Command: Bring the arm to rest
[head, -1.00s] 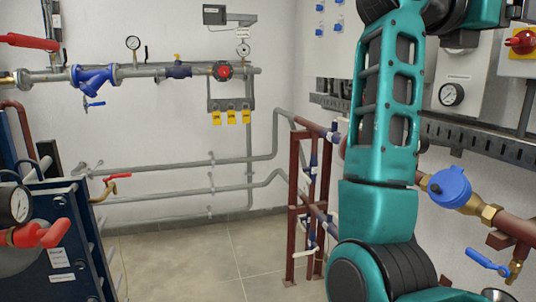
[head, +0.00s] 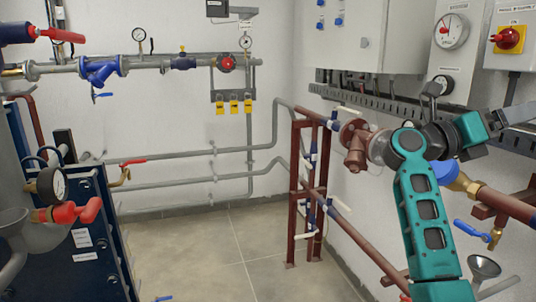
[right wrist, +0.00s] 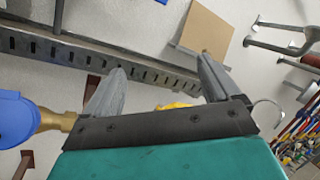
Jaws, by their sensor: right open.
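My right arm shows in the head view as a teal arm rising from the lower right and bending at a grey wrist. Its gripper (head: 515,127) is at the right, pointing right, in front of the wall and below the grey gauge panel (head: 452,38). In the right wrist view the gripper (right wrist: 162,66) has two grey fingers spread apart with nothing between them. A blue-capped fitting with a brass end (right wrist: 18,118) is just left of it there. My left gripper is not in view.
A slotted cable tray (head: 400,103) runs along the right wall near the gripper. A brown pipe (head: 510,205) with a blue-handled tap (head: 480,232) is below it. A brown pipe stand (head: 300,190) is in the middle. The floor (head: 235,260) at centre is clear.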

